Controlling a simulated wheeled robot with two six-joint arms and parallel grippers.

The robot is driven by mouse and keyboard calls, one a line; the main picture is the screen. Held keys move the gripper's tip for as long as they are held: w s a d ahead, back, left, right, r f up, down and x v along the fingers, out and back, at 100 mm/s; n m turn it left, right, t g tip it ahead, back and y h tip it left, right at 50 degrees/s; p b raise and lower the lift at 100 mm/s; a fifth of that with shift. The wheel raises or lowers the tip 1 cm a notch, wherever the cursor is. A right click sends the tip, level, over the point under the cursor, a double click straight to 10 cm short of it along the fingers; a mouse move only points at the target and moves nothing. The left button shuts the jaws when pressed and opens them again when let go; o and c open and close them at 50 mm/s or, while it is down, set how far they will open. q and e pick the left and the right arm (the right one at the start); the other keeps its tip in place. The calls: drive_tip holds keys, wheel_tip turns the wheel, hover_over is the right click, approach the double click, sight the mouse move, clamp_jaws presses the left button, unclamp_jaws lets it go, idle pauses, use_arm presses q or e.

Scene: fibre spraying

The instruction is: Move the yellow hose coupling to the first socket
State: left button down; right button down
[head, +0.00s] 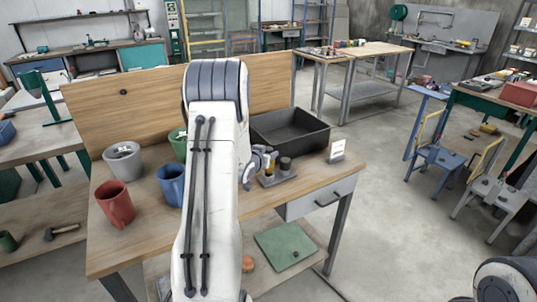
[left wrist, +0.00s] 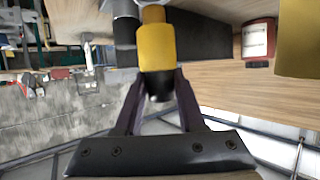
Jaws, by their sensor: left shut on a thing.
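The yellow hose coupling (left wrist: 156,48) is between the fingertips of my left gripper (left wrist: 160,86) in the left wrist view. It has a dark lower end, and the gripper is shut on it. In the head view my left gripper (head: 264,158) is low over the right part of the wooden bench, at a small grey block (head: 280,180) with a dark cylinder (head: 286,164) standing on it. My arm and gripper hide most of the coupling there. I cannot tell whether the coupling is seated in a socket or clear of it. My right gripper is out of view.
A black open tray (head: 290,132) stands behind the block. A white card (head: 337,150) is to its right. A red mug (head: 115,204), a grey mug (head: 123,161), a blue mug (head: 171,184) and a green mug (head: 179,143) are left of my arm. The bench's front right is bare.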

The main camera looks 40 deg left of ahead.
use_arm(q)
drive_tip(key=shift+f+b, duration=1.3)
drive_tip(key=shift+f, duration=0.25)
drive_tip(key=shift+c, duration=2.1)
unclamp_jaws()
drive_tip(key=shift+r, duration=0.1)
drive_tip(key=b+v, duration=0.1)
drive_tip(key=v, duration=0.9)
drive_tip(key=shift+s, duration=0.2)
drive_tip(key=shift+d+r, duration=0.1)
